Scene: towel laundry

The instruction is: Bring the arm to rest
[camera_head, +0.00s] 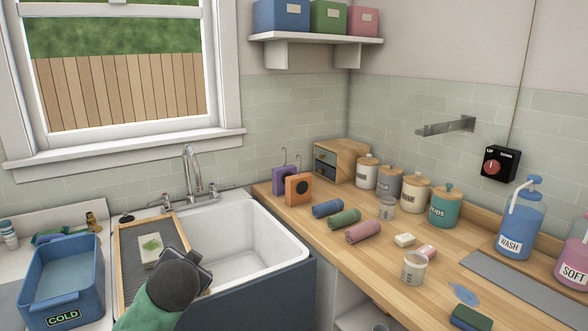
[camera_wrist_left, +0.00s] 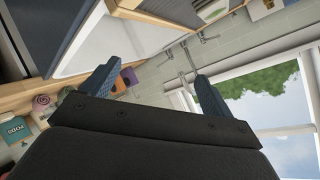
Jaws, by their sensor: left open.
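My left arm (camera_head: 150,312) comes in at the bottom of the head view with a green sleeve and a dark wrist. Its gripper (camera_head: 203,272) is above the near edge of the sink, in front of the washboard (camera_head: 127,270); its fingers are mostly hidden there by the wrist. In the left wrist view the two blue-grey fingers of this gripper (camera_wrist_left: 156,88) stand wide apart with nothing between them. A white cloth (camera_head: 149,257) with a green stain lies on the washboard, apart from the gripper. My right gripper is not in view.
The white sink basin (camera_head: 238,237) is empty, with a tap (camera_head: 190,170) behind it. A blue COLD tub (camera_head: 62,277) stands at the left. The wooden counter (camera_head: 330,248) at the right holds rolled towels, jars, a cup (camera_head: 415,267) and bottles.

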